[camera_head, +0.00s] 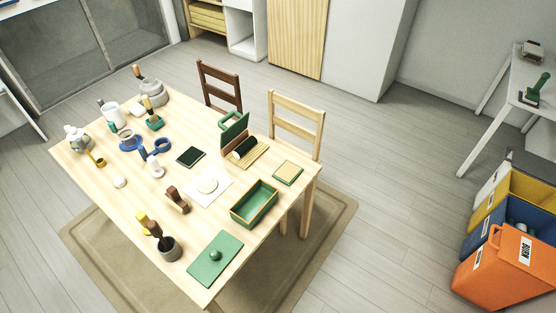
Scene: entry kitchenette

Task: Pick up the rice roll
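The rice roll (244,147) looks like a dark, nearly black cylinder with a pale end. It lies on a slatted bamboo mat (254,156) near the far right side of the wooden table. A green and brown upright panel (234,135) stands right behind it, to its left. My gripper is not in view, so its distance from the roll cannot be told.
On the table (130,205), an open green box (255,203) and a green lid (214,258) are nearest. A small board (287,172) lies right of the mat. A pale chair (298,125) and a dark chair (219,85) stand at the far side. Colored bins (500,265) are at right.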

